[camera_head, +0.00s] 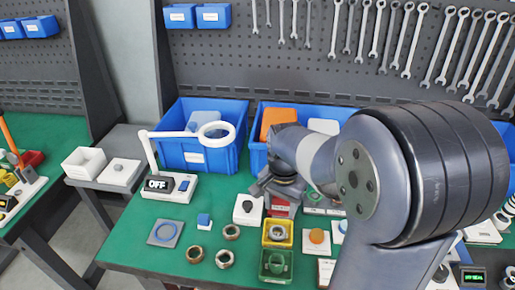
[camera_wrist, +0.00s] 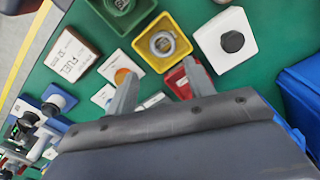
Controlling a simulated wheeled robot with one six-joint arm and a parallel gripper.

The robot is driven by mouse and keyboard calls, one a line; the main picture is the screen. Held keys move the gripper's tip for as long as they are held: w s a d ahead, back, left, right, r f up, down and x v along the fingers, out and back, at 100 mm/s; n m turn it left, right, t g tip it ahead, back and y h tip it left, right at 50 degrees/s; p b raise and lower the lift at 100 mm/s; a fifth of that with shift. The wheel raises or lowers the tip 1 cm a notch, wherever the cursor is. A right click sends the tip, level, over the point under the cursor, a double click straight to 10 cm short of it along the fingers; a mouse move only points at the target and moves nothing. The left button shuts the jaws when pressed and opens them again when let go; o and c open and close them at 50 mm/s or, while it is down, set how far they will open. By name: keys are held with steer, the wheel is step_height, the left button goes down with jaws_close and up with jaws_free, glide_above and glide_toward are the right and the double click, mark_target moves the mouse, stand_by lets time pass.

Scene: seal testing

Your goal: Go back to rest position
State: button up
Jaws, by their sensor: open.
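My gripper (camera_head: 272,188) hangs over the green bench among small trays, in front of the blue bins. In the wrist view my gripper (camera_wrist: 161,84) shows two grey fingers spread apart with nothing held between them. A red tray (camera_head: 281,209) lies close under the gripper and is partly hidden by it; it also shows near the right finger in the wrist view (camera_wrist: 177,86). A yellow tray (camera_head: 278,233) with a metal ring in it sits just in front of the red one. A green tray (camera_head: 275,265) stands nearer the bench front.
A white block with a black knob (camera_head: 247,209) stands left of the gripper. A lamp with an OFF display (camera_head: 170,187) and a blue bin (camera_head: 201,151) are farther left. Several metal rings (camera_head: 224,258) lie at the front. Wrenches (camera_head: 408,40) hang on the back board.

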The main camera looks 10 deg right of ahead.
mark_target(278, 228)
step_height(278, 228, down, 12)
steer(key=shift+f+b, duration=0.1)
steer(key=shift+b, duration=0.45)
steer(key=shift+r+p, duration=0.3)
steer(key=shift+r, duration=0.75)
steer(key=shift+f, duration=0.15)
